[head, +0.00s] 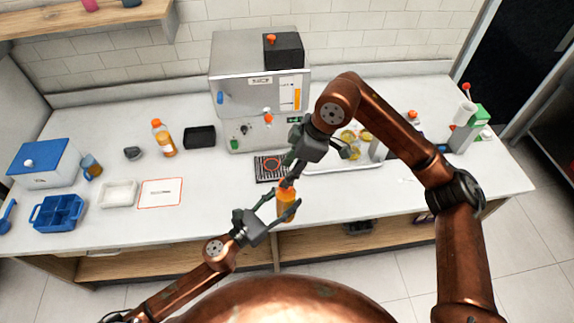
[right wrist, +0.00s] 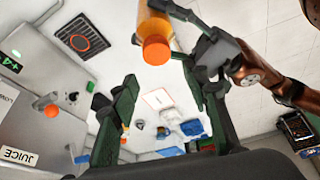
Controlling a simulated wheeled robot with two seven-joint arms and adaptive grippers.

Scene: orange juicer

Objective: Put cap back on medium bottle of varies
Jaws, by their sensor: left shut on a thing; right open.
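An orange juice bottle (head: 287,207) is held upright or nearly so at the counter's front edge by my left gripper (head: 284,208), whose fingers close around its body. In the right wrist view the bottle (right wrist: 155,22) comes in from the top, with an orange cap (right wrist: 155,50) at its end. The cap appears to sit on the bottle's neck; whether it is tightened I cannot tell. My right gripper (head: 291,172) is just above the bottle top. Its two fingers (right wrist: 165,95) are spread and empty in the right wrist view, with the cap apart from them.
A steel juicer (head: 240,95) stands behind, with a black drip grate (head: 264,174) in front. Another orange-capped bottle (head: 166,142) and a black box (head: 199,137) stand left of it. A tray of fruit (head: 340,166) lies to the right.

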